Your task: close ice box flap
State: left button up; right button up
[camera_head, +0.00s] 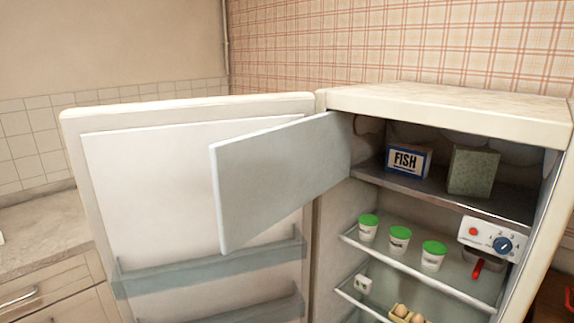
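The ice box flap (275,178) is a pale grey-blue panel hinged at the left side of the ice box. It stands wide open, swung out to the left in front of the fridge door. The ice box compartment (432,188) at the top of the fridge is uncovered. Inside it are a blue and white box marked FISH (408,161) and a greenish box (473,171), with frost behind them. Neither of my grippers shows in the head view.
The fridge door (190,165) is open to the left. Below the ice box, several green-lidded cups (399,240) stand on a shelf, with eggs (401,311) lower down. A counter (45,232) is at far left.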

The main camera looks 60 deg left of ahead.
aim_at(260, 178)
jog(key=k+j, duration=0.15)
jog(key=j, duration=0.2)
jog(key=k+j, duration=0.1)
jog(key=j, duration=0.3)
jog(key=k+j, duration=0.15)
jog(key=j, duration=0.2)
jog(key=k+j, duration=0.1)
jog(key=j, duration=0.25)
jog(key=k+j, duration=0.15)
jog(key=j, duration=0.25)
jog(key=k+j, duration=0.1)
jog(key=j, duration=0.25)
jog(key=k+j, duration=0.15)
jog(key=j, duration=0.2)
